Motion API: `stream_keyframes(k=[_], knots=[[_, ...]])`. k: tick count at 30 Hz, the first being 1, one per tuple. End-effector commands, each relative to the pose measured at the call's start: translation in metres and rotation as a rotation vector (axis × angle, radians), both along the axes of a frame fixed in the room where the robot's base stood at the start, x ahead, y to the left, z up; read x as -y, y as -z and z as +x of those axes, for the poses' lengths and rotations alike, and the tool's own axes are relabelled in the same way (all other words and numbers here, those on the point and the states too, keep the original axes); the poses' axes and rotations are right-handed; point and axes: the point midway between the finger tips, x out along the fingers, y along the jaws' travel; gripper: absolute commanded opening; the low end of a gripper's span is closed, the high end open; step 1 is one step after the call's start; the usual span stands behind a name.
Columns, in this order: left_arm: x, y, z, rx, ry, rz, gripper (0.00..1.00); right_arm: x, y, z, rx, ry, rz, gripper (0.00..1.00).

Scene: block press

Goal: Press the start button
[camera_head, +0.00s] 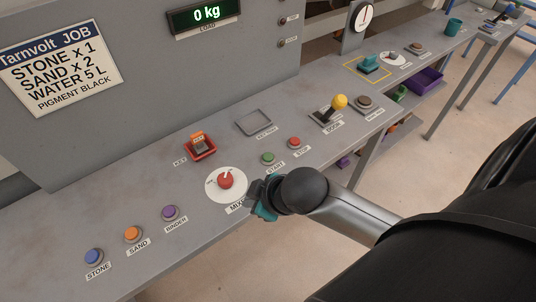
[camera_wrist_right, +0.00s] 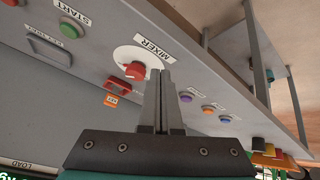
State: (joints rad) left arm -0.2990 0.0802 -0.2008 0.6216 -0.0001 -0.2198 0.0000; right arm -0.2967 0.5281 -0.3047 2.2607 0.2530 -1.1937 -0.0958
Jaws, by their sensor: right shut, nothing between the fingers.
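The green start button (camera_head: 268,158) sits on the grey console, with a START label beside it. It also shows at the upper left of the right wrist view (camera_wrist_right: 70,29). My right gripper (camera_wrist_right: 160,74) is shut with nothing between its fingers. In the right wrist view its fingertips are beside the red mixer knob (camera_wrist_right: 135,70), apart from the start button. In the head view the gripper is mostly hidden behind my own wrist, near the MIXER label. I cannot tell whether it touches the console. My left gripper is in neither view.
A red stop button (camera_head: 294,142) sits right of the start button. The mixer dial (camera_head: 226,183), an orange key in a red holder (camera_head: 202,149), and purple (camera_head: 170,213), orange (camera_head: 133,233) and blue (camera_head: 94,256) buttons are nearby. A yellow-knobbed lever (camera_head: 339,102) stands farther right.

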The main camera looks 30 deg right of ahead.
Motion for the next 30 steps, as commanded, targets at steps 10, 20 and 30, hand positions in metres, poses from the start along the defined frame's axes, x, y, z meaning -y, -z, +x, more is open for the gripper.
stream_keyframes(k=[10, 20, 30], knots=[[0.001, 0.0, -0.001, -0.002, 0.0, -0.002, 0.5, 0.039, -0.014, 0.061, 0.146, -0.225, -0.098, 0.0], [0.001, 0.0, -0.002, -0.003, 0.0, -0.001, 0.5, 0.12, -0.05, 0.115, 0.262, -0.295, -0.2, 0.0], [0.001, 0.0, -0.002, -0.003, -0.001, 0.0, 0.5, 0.134, -0.058, 0.122, 0.282, -0.295, -0.214, 0.0]])
